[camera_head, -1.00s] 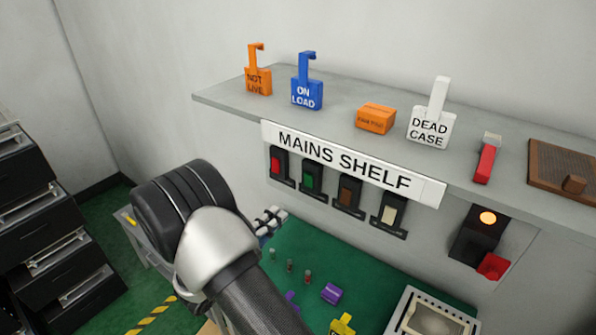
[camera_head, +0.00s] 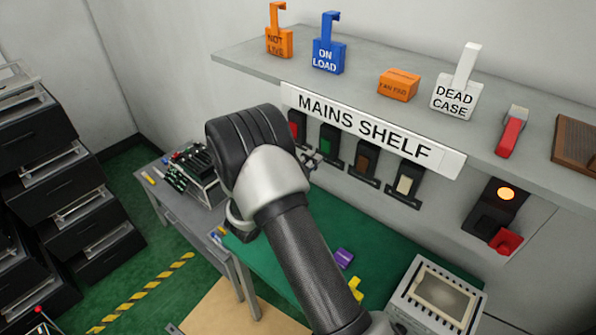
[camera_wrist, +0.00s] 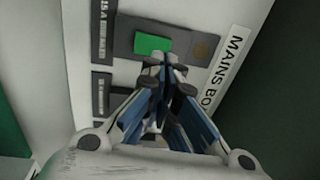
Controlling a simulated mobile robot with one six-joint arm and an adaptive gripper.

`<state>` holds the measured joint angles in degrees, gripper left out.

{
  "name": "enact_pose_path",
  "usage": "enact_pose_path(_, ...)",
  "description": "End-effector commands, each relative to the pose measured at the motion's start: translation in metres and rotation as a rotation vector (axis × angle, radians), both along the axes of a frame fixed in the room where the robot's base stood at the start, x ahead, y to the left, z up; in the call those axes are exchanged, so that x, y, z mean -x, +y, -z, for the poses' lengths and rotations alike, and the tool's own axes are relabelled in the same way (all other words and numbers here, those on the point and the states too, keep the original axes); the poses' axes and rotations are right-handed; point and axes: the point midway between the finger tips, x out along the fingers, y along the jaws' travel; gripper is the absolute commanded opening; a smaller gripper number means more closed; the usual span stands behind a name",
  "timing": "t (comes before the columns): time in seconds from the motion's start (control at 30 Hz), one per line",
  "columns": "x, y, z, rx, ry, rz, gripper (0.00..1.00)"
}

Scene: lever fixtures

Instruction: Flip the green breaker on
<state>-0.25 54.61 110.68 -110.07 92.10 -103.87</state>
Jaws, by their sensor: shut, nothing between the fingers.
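In the wrist view, a green breaker rocker (camera_wrist: 152,44) sits on a dark plate on a pale panel. A dull brown round spot lies to its right. My gripper (camera_wrist: 166,60) is shut and empty, its tips just below the rocker's right part; I cannot tell whether they touch. In the head view, a green breaker (camera_head: 331,145) hangs under the MAINS SHELF sign (camera_head: 370,128), between a red and a brown one. My gripper also shows partly in the head view (camera_head: 314,160), close to the red breaker; my arm hides the rest. I cannot tell whether both views show the same green breaker.
In the wrist view, a sign (camera_wrist: 222,72) reads "MAINS BO", cut off. A shelf (camera_head: 360,75) with tags juts out above the breakers. A glowing orange lamp (camera_head: 506,193) is at right. A green bench mat (camera_head: 385,245) and a grey instrument (camera_head: 437,297) lie below.

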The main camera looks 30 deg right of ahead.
Motion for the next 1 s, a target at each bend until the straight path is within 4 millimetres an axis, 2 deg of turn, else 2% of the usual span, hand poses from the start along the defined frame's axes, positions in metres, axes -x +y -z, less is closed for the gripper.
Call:
enact_pose_path(0.1, -0.006, -0.022, -0.003, 0.0, 0.0, 0.004, 0.0)
enact_pose_path(0.3, -0.014, -0.041, -0.005, -0.001, 0.0, 0.0, 0.0)
enact_pose_path(0.73, -0.016, -0.046, -0.006, -0.001, 0.0, 0.0, 0.0)
enact_pose_path(0.87, -0.018, -0.054, -0.013, -0.008, 0.003, 0.001, 0.0)
enact_pose_path(1.0, -0.018, -0.052, -0.009, -0.006, 0.002, 0.0, 0.0)
